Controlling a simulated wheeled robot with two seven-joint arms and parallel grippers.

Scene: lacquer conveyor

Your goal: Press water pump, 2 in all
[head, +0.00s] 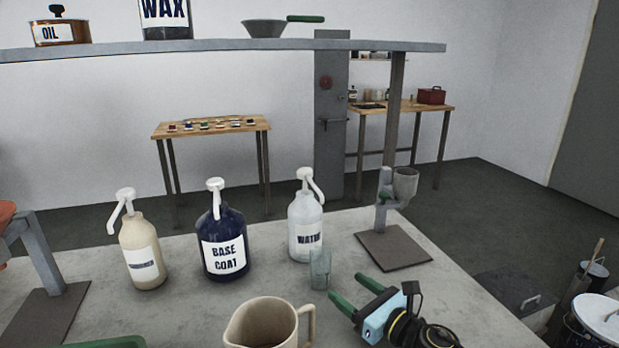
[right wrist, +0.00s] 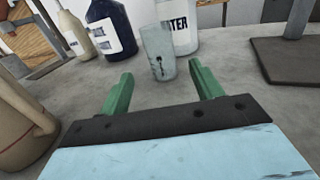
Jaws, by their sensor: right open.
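The water pump bottle (head: 306,232) is clear-white with a white pump head (head: 304,174) and stands on the grey table. Its lower part also shows in the right wrist view (right wrist: 180,30), with the pump head out of frame. A small translucent cup (head: 320,270) stands in front of it and overlaps its label; it also shows in the right wrist view (right wrist: 158,52). My right gripper (head: 354,290) is open with green fingers, low over the table. In the right wrist view the fingers (right wrist: 158,88) point toward the cup, which is beyond their tips. My left gripper is not in view.
A base coat bottle (head: 222,243) and a cream pump bottle (head: 142,252) stand left of the water bottle. A beige jug (head: 268,324) is at the front. A stand with a grey cup (head: 404,184) is at the right. A shelf (head: 220,46) spans above.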

